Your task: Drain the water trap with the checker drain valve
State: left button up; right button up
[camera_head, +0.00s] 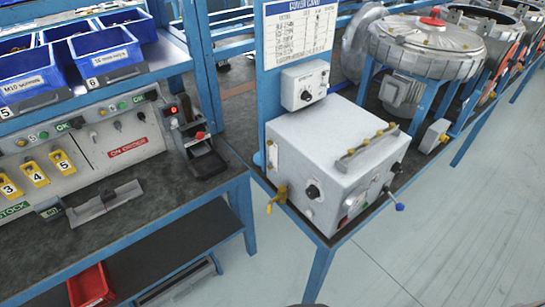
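The checker looks to be the pale grey box (333,150) on the dark-topped blue bench in the middle. A yellow valve (277,197) sticks out low on its left side, near the bench edge. A small valve with a blue handle (394,200) sticks out low on its right side. I cannot tell which of the two is the drain valve. I cannot make out a water trap. A bar with yellow fittings (367,141) lies on top of the box, and black knobs (312,191) sit on its faces. Neither of my grippers is in view.
A sign board (298,32) and a small control box (305,84) stand behind the checker. Round blower housings (425,45) line the back right. A left bench holds blue bins (107,53), a panel (100,140) and a black holder (203,155). The right floor is clear.

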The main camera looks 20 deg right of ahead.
aim_at(270, 207)
jog(key=z, duration=0.1)
jog(key=k, duration=0.4)
jog(key=u, duration=0.9)
